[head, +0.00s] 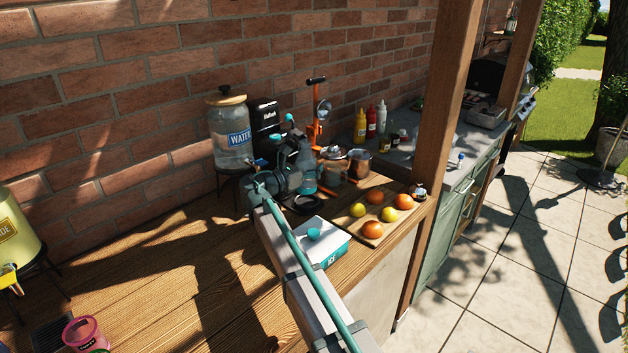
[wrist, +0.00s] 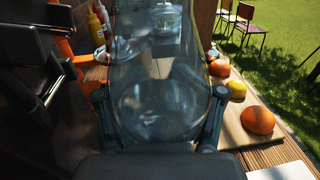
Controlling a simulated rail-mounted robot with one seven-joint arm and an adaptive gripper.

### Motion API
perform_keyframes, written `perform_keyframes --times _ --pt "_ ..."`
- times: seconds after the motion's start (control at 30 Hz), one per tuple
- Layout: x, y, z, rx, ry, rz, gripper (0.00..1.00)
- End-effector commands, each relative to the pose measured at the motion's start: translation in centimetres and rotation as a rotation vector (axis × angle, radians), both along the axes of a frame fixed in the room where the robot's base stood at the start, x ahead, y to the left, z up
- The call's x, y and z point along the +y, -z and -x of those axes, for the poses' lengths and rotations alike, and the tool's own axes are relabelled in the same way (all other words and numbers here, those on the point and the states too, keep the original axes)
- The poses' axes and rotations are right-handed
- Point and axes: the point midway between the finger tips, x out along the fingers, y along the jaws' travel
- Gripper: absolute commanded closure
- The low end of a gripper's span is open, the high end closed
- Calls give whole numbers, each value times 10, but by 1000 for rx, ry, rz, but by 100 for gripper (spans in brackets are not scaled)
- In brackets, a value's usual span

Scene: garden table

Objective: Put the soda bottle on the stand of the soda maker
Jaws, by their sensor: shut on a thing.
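The clear soda bottle (head: 306,167) with teal parts stands out in front of the black soda maker (head: 264,113). In the wrist view the bottle (wrist: 160,98) fills the space between the two fingers. My gripper (wrist: 162,118) is shut on it, one finger against each side. In the head view my wrist and gripper (head: 296,182) cover the lower part of the soda maker. A dark round plate (head: 302,204) shows just below the gripper. I cannot tell whether it is the soda maker's stand, or whether the bottle's base touches anything.
A water dispenser (head: 230,135) stands left of the soda maker. An orange juicer press (head: 318,115) and glass jars (head: 334,160) stand right of it. A white and teal ice box (head: 321,243) and a fruit board (head: 388,227) are in front.

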Motion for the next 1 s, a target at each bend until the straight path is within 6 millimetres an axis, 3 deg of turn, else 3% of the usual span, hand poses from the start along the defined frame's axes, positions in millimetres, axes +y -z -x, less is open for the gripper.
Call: perform_keyframes --times 0.03,0.3,0.67,1.0 --pt "3 1 -14 0 2 1 100" --pt "6 40 -42 -1 0 2 100" --pt "7 57 -54 -1 0 1 100" --pt "7 90 -56 -1 0 2 100"
